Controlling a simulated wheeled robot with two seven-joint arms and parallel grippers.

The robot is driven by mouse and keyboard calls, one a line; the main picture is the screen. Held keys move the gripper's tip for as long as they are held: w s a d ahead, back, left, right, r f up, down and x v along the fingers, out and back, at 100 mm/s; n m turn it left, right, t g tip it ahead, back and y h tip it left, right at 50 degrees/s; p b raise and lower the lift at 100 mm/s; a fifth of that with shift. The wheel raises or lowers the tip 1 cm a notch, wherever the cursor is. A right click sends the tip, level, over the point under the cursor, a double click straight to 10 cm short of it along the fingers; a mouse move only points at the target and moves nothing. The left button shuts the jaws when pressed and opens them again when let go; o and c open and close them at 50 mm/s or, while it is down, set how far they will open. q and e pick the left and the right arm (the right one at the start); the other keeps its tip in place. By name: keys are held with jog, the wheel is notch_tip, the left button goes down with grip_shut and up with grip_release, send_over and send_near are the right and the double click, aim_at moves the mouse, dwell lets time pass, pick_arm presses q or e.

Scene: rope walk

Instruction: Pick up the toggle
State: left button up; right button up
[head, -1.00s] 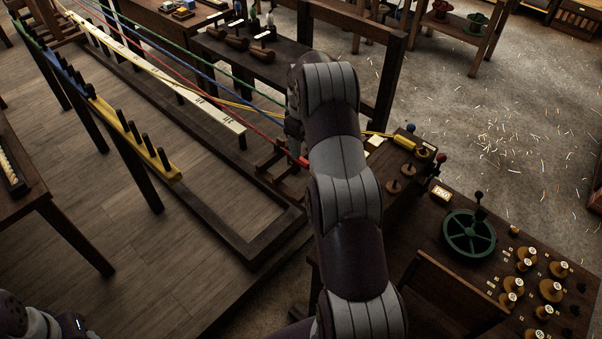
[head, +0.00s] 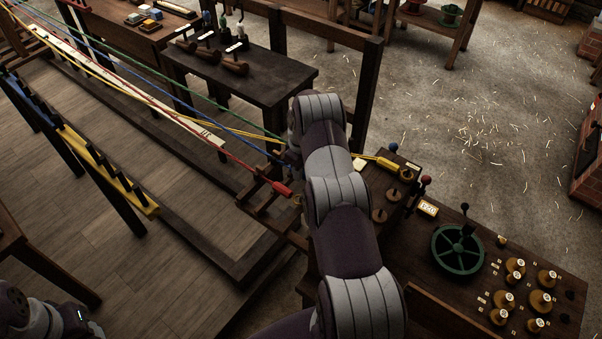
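My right arm reaches up the middle of the head view. Its gripper (head: 291,156) is mostly hidden behind my own arm links, so its fingers cannot be made out. Just below it, a red rope ends in a thick red piece (head: 283,188) by a dark wooden stand. Right of the arm, a thick yellow piece (head: 388,163) lies at the bench's far end. I cannot tell which piece, if either, is the toggle. Part of my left arm shows at the lower left; its gripper cannot be made out.
A dark bench at the right carries a green handwheel (head: 458,249), several wooden spools and knobbed levers. Red, blue, green and yellow ropes run to the upper left. A yellow pegged rail (head: 105,172) stands at the left. A small dark table (head: 258,68) stands behind. Grey floor is open at the right.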

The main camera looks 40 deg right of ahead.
jog(key=shift+s+a+r, duration=0.2)
jog(key=shift+a+r, duration=0.05)
jog(key=shift+r, duration=0.05)
jog(key=shift+d, duration=0.2)
jog(key=r, duration=0.1)
jog(key=r+b, duration=0.2)
jog(key=shift+w+d, duration=0.1)
jog(key=shift+w, duration=0.15)
pick_arm(q)
notch_tip(320, 180, down, 4)
jog(key=shift+s+a+r+b, duration=0.1)
jog(key=shift+b, duration=0.85)
pick_arm(e)
notch_tip(320, 180, up, 7)
jog(key=shift+s, duration=0.15)
jog(key=shift+f, duration=0.15)
pick_arm(q)
jog(key=shift+r, duration=0.1)
jog(key=shift+s, duration=0.1)
pick_arm(e)
jog(key=shift+a, duration=0.2)
